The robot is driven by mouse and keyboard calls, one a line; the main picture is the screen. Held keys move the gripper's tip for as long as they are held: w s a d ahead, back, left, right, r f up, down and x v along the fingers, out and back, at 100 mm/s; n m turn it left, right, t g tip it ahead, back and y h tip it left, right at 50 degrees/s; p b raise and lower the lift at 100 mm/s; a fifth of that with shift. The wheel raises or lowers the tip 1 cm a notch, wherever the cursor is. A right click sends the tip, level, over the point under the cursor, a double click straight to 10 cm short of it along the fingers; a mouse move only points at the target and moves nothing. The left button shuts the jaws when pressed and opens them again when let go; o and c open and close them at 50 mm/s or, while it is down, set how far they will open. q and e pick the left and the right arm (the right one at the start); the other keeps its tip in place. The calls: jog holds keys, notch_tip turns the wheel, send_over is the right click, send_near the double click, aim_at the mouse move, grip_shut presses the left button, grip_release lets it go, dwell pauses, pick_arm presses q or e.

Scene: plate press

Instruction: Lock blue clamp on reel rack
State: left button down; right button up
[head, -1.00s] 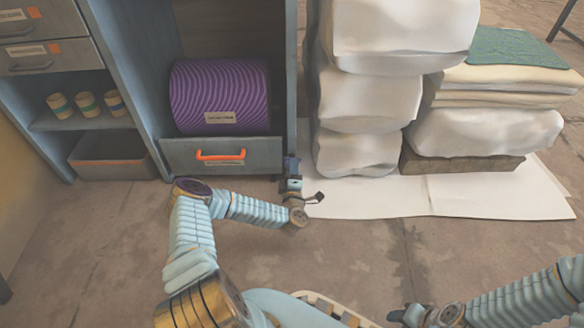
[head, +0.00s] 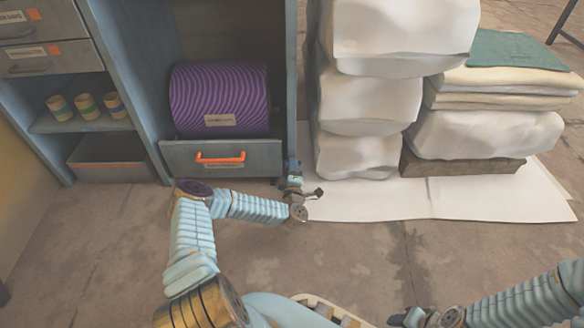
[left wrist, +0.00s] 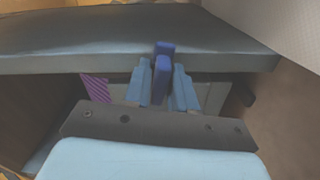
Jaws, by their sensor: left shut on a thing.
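The reel rack (head: 222,158) is a blue-grey cabinet bay with a purple patterned reel (head: 219,98) lying in it. The blue clamp (left wrist: 163,62) shows in the left wrist view between the fingers, against the rack's side panel (left wrist: 60,62). My left gripper (left wrist: 162,84) is shut on the clamp. In the head view my left gripper (head: 293,168) is at the rack's lower right front edge, where the clamp is mostly hidden. My right gripper (head: 398,318) is at the bottom edge, far from the rack; its jaws are unclear.
A drawer front with an orange handle (head: 220,157) is below the reel. Large white wrapped bundles (head: 370,95) stand on a white sheet (head: 470,198) close to the right of the rack. Small spools (head: 87,104) sit on the left shelf. The floor (head: 110,240) in front is clear.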

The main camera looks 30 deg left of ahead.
pick_arm(q)
jog(key=shift+m, duration=0.3)
jog(key=shift+r+m+p, duration=0.15)
jog(key=shift+m+p, duration=0.6)
jog(key=shift+m, duration=0.25)
jog(key=shift+m+p, duration=0.4)
jog(key=shift+m, duration=0.5)
jog(key=m+p, duration=0.1)
jog(key=m, duration=0.3)
jog(key=shift+m, duration=0.3)
jog(key=m, duration=0.3)
jog(key=shift+f+m, duration=0.2)
jog(key=shift+m, duration=1.7)
